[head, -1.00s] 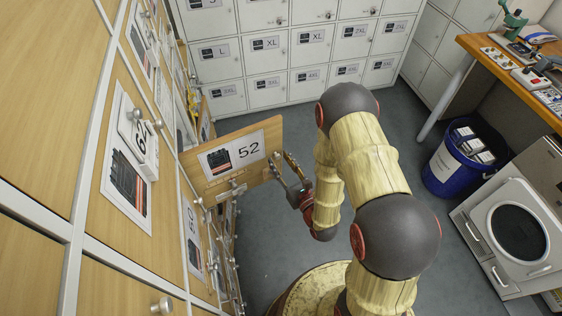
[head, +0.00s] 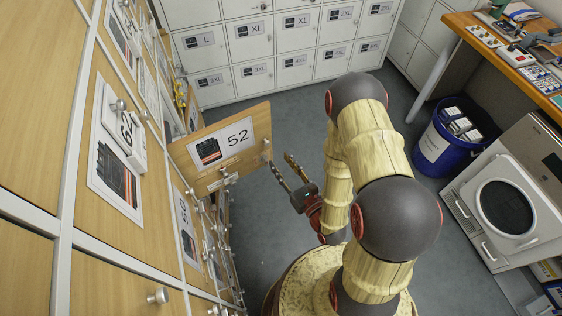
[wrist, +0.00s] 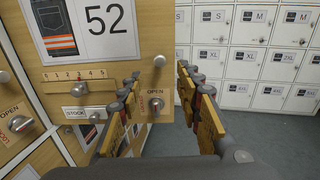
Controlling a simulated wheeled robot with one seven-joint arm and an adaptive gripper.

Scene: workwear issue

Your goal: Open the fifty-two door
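The fifty-two door (head: 225,150) is a wooden panel with a printed label, swung out from the locker wall on the left; it also shows in the wrist view (wrist: 150,25). Its round knob (wrist: 159,61) sits near its free edge. Below the knob is a turn latch marked OPEN (wrist: 155,103). My gripper (head: 281,163) is just right of the door's free edge, apart from it in the head view. In the wrist view its two fingers (wrist: 160,77) are spread, with nothing held between them.
Neighbouring wooden locker doors with knobs (head: 158,296) line the left. White lockers (head: 264,75) stand at the back. A blue bin (head: 445,145), a white machine (head: 500,205) and a wooden bench (head: 480,25) are on the right. Grey floor (head: 265,225) is clear between.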

